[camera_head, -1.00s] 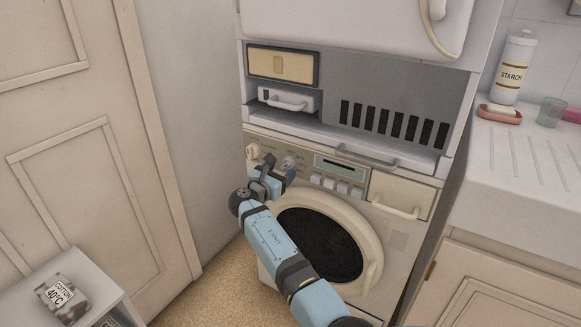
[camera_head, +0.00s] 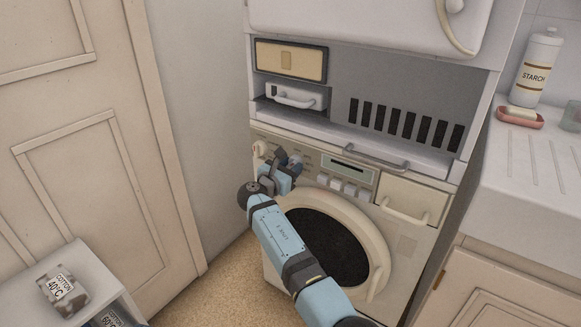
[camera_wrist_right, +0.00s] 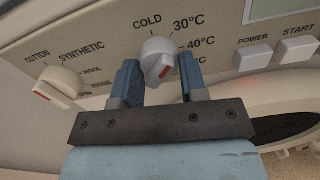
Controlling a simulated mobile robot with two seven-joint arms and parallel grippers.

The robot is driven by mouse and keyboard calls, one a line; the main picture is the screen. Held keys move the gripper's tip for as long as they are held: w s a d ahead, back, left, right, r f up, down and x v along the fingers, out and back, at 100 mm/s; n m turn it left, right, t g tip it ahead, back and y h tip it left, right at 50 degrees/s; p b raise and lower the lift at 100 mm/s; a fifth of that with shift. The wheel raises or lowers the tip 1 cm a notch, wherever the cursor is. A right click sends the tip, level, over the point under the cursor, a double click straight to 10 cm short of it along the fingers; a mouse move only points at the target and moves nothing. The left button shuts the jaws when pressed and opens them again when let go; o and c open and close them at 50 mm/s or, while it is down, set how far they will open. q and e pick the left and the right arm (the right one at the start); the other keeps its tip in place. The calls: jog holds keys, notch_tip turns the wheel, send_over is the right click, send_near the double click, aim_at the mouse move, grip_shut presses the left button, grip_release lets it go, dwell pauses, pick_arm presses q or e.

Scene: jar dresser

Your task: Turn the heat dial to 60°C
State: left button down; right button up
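The heat dial (camera_wrist_right: 159,58) is a pale round knob with a red mark, on the washing machine's control panel. The red mark points down and to the right, past the 40°C label. My right gripper (camera_wrist_right: 160,85) is open, with one blue finger on each side of the dial. I cannot tell whether the fingers touch it. In the head view, my right gripper (camera_head: 287,167) is at the panel and partly covers the dial. My left gripper is out of view.
A program dial (camera_wrist_right: 58,86) with fabric labels sits left of the heat dial. POWER (camera_wrist_right: 254,57) and START (camera_wrist_right: 299,50) buttons are to the right. The round door (camera_head: 330,245) is below.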

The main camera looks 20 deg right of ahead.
jog(key=shift+c, duration=0.9)
jog(key=shift+m, duration=0.3)
jog(key=m, duration=0.3)
jog(key=shift+w+m+b, duration=0.1)
jog(key=shift+m+b, duration=0.2)
jog(key=shift+b, duration=0.05)
jog(key=m+b, duration=0.2)
jog(key=m, duration=0.3)
jog(key=shift+m+b, duration=0.45)
jog(key=shift+m, duration=0.75)
jog(key=m+b, duration=0.3)
jog(key=m, duration=0.2)
jog(key=shift+r, duration=0.2)
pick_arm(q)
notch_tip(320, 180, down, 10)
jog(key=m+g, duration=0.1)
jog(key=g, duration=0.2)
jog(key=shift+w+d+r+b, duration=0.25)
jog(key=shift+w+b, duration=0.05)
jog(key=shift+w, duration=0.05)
pick_arm(e)
jog(key=shift+r+m, duration=0.1)
jog(key=shift+m, duration=0.5)
